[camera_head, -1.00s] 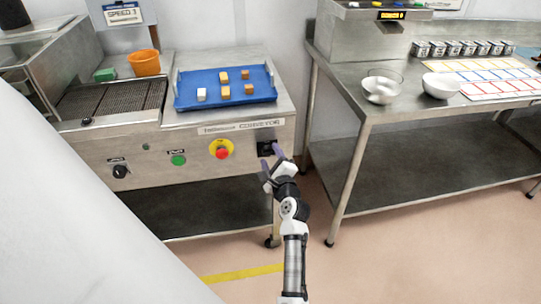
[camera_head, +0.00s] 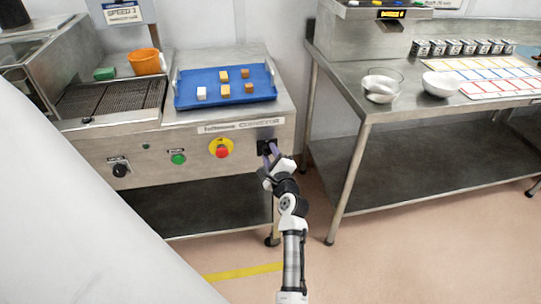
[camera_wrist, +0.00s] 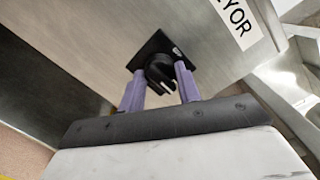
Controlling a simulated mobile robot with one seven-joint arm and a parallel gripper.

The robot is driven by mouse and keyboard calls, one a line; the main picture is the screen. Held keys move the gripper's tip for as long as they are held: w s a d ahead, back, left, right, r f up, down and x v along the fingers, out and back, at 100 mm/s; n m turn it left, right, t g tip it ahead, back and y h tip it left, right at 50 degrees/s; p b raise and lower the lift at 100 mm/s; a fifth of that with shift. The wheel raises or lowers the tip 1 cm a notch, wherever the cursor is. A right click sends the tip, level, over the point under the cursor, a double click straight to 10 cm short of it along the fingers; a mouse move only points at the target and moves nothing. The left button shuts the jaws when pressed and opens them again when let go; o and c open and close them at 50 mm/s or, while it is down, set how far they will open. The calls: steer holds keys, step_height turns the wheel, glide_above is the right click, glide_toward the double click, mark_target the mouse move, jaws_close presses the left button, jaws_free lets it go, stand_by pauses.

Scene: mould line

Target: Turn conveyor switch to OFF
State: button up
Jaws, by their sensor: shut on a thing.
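The conveyor switch is a black rotary knob on a black square plate at the right end of the steel front panel. In the wrist view the knob (camera_wrist: 160,70) has a pale mark on it and sits between the two purple fingers of my gripper (camera_wrist: 160,88). In the head view my gripper (camera_head: 270,150) is at the switch plate (camera_head: 266,146) and covers much of it. The fingers are shut on the knob. The plate's lettering is too small to read.
On the same panel are a red emergency button on yellow (camera_head: 221,149), a green button (camera_head: 178,158) and another black knob (camera_head: 120,169). A blue tray (camera_head: 205,102) with several small blocks lies on top. A steel table (camera_head: 400,125) stands to the right, with a gap between.

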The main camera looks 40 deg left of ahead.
steer(key=n, duration=0.4)
steer(key=shift+h, duration=0.3)
steer(key=n, duration=0.4)
steer(key=n+h+b, duration=0.1)
steer(key=n, duration=0.3)
steer(key=shift+r, duration=0.1)
steer(key=shift+s+a+n+t+h+b, duration=0.15)
steer(key=shift+n+t+b, duration=0.1)
steer(key=shift+n, duration=0.85)
steer(key=shift+d+n+t+h+b, duration=0.1)
steer(key=shift+n+t+h+b, duration=0.1)
steer(key=shift+n, duration=0.9)
steer(key=o, duration=1)
steer(key=shift+c, duration=0.2)
steer(key=shift+r, duration=0.1)
